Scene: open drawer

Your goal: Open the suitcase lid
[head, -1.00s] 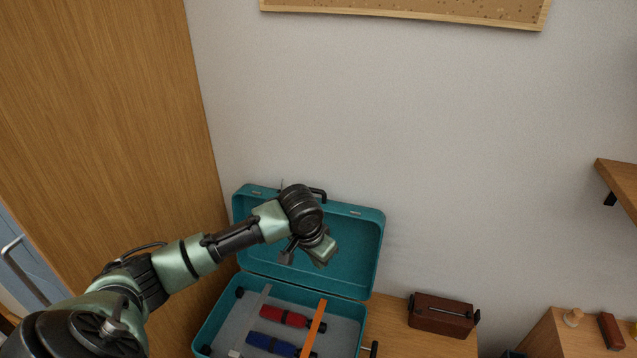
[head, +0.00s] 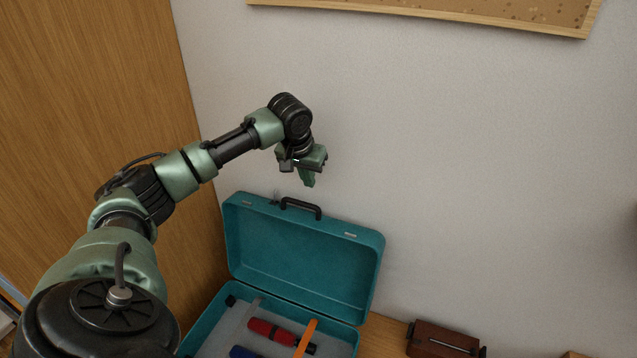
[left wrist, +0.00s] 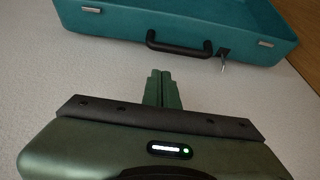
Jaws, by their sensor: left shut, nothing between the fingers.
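The teal suitcase stands open at the bottom of the head view. Its lid (head: 300,248) is raised upright with its back toward the wall, and the black handle (head: 301,208) is on the lid's top edge. The lid's rim also shows along the top of the left wrist view (left wrist: 120,22), with the handle (left wrist: 180,46) and a small key-like piece (left wrist: 224,60). My left gripper (head: 308,180) is above the lid, apart from it. Its green fingers (left wrist: 162,88) are together and empty. My right gripper is not in view.
The suitcase base holds a red tool (head: 281,333), a blue one (head: 243,352), an orange strip (head: 306,338) and a grey strip. A brown box (head: 443,341) stands to the right. A wooden panel (head: 85,110) is at left, and the wall is behind.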

